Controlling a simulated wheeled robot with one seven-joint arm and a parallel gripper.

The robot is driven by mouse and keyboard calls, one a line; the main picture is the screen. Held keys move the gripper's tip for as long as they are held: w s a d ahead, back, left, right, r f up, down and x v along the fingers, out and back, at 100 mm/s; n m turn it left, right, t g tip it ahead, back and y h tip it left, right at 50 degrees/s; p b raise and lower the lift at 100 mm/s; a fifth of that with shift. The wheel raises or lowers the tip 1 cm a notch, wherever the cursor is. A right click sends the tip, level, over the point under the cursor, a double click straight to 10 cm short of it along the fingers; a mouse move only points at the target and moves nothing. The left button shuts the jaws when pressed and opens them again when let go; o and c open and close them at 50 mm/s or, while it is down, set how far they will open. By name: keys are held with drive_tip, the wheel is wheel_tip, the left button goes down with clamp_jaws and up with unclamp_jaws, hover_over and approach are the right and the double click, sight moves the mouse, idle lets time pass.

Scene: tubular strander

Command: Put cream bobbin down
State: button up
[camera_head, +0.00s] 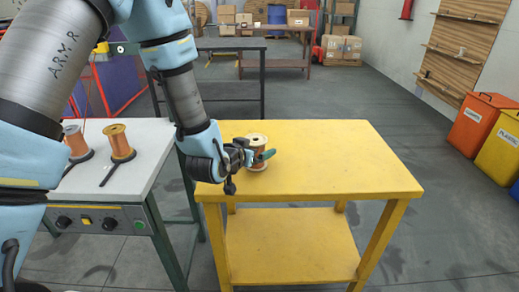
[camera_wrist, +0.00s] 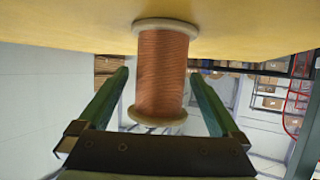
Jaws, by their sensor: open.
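The cream bobbin (camera_head: 256,139), with cream flanges and copper-coloured wire, stands upright on the yellow table (camera_head: 340,160) near its left side. In the wrist view the picture is upside down, and the bobbin (camera_wrist: 162,70) has one flange against the yellow surface. My gripper (camera_head: 258,155) is at the bobbin from the left. Its green fingers (camera_wrist: 160,78) are open on either side of the bobbin, with a visible gap on each side.
A white-topped bench (camera_head: 150,135) at left holds an orange bobbin (camera_head: 119,141) and a pinkish-flanged bobbin (camera_head: 75,140). The yellow table's middle and right are clear, and a lower shelf (camera_head: 290,245) is empty. Orange (camera_head: 478,122) and yellow bins stand at far right.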

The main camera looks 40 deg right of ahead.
drive_tip(key=v, duration=0.7)
drive_tip(key=shift+r, duration=0.15)
drive_tip(key=p+v, duration=0.2)
drive_tip(key=p, duration=0.3)
drive_tip(key=shift+s+a, duration=0.1)
drive_tip(key=shift+a, duration=0.05)
